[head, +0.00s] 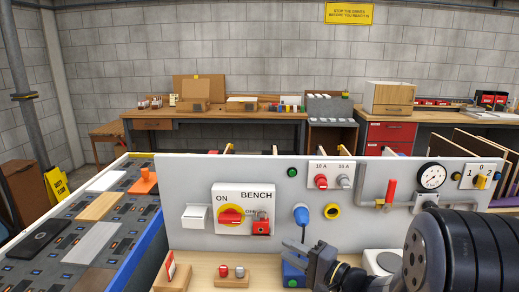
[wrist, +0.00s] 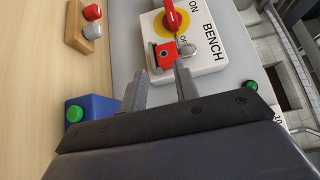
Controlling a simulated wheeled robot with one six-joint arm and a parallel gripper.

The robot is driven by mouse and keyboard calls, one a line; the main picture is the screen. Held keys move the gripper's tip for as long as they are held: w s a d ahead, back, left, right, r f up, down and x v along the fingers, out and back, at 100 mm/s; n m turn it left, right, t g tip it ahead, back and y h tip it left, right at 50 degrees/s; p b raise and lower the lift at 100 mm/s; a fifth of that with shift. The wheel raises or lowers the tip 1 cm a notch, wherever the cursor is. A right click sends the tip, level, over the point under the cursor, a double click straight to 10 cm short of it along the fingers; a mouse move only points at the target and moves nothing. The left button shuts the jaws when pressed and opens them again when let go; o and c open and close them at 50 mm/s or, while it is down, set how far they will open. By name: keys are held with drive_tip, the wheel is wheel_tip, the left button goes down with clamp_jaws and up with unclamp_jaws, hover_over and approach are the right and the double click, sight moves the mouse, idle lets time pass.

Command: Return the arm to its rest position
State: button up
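My gripper (head: 318,264) is at the lower middle of the head view, in front of the grey panel (head: 350,237) and beside a blue box with a green button (head: 291,276). In the wrist view its two fingers (wrist: 160,84) stand apart with only bare panel between them. A red padlock (wrist: 165,56) on the white BENCH switch plate shows just beyond the fingertips; whether they touch cannot be told. The padlock (head: 261,226) hangs at the right of the red rotary switch (head: 231,216) in the head view. My arm fills the lower right.
A wooden block with a red and a grey knob (head: 232,275) and a red-tagged wooden stand (head: 171,275) sit on the bench top. A blue knob (head: 301,215), a red-handled valve (head: 390,193) and a gauge (head: 431,177) stick out from the panel. A conveyor (head: 62,226) runs at left.

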drive_tip(key=a+b, duration=0.3)
drive_tip(key=a, duration=0.3)
drive_tip(key=shift+w+b, duration=0.3)
drive_tip(key=shift+w, duration=0.05)
drive_tip(key=shift+r, duration=0.1)
drive_tip(key=shift+a, duration=0.1)
